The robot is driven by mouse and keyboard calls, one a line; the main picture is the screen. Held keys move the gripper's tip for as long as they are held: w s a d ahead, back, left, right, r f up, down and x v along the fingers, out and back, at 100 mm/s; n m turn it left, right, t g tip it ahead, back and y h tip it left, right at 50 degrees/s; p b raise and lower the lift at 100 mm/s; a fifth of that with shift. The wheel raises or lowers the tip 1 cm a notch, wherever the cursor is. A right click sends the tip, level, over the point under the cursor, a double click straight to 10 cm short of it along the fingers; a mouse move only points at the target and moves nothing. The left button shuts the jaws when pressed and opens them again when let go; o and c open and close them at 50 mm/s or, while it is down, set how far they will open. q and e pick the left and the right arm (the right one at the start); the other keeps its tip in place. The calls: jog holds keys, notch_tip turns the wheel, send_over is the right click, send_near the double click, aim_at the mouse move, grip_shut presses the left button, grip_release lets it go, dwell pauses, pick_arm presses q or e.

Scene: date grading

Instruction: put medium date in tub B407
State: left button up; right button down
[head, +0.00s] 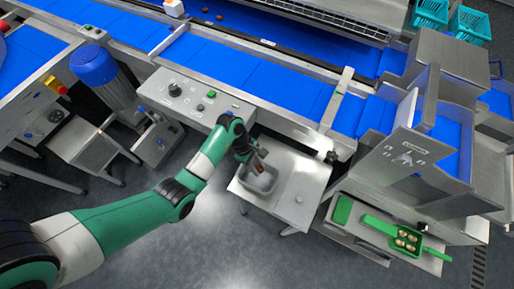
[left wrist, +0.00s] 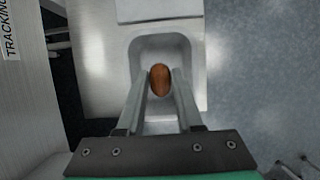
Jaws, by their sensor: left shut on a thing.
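My left gripper (head: 258,163) is over a small grey tub on the steel side table in the head view. It is shut on a brown oval date (left wrist: 159,79), which sits between the two fingertips in the left wrist view. The tub (head: 258,191) lies below the fingers; its pale rim (left wrist: 134,45) also shows behind the date in the left wrist view. The date appears above the tub's opening, and the bottom of the tub is partly hidden by the date and fingers. No B407 label is readable. My right gripper is not in view.
The steel side table (head: 312,180) holds the tub and has bare space to its right. Blue conveyor belts (head: 215,57) run behind a control panel (head: 175,90). A green tray (head: 405,240) with several pale round items stands at right.

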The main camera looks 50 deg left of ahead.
pick_arm(q)
jog(key=b, duration=0.4)
send_over(261, 180)
jog(key=a, duration=0.2)
jog(key=shift+s+d+f, duration=0.15)
jog(key=shift+s+f, duration=0.05)
jog(key=shift+f, duration=1.25)
jog(key=shift+s+d+f, duration=0.1)
jog(key=shift+s+f, duration=0.05)
jog(key=shift+f, duration=1.25)
jog(key=shift+f+b, duration=1.95)
jog(key=shift+f, duration=0.55)
jog(key=o, duration=0.9)
jog(key=shift+c, duration=0.2)
jog(key=p+v, duration=0.5)
jog(key=v, duration=0.6)
jog(key=shift+r, duration=0.3)
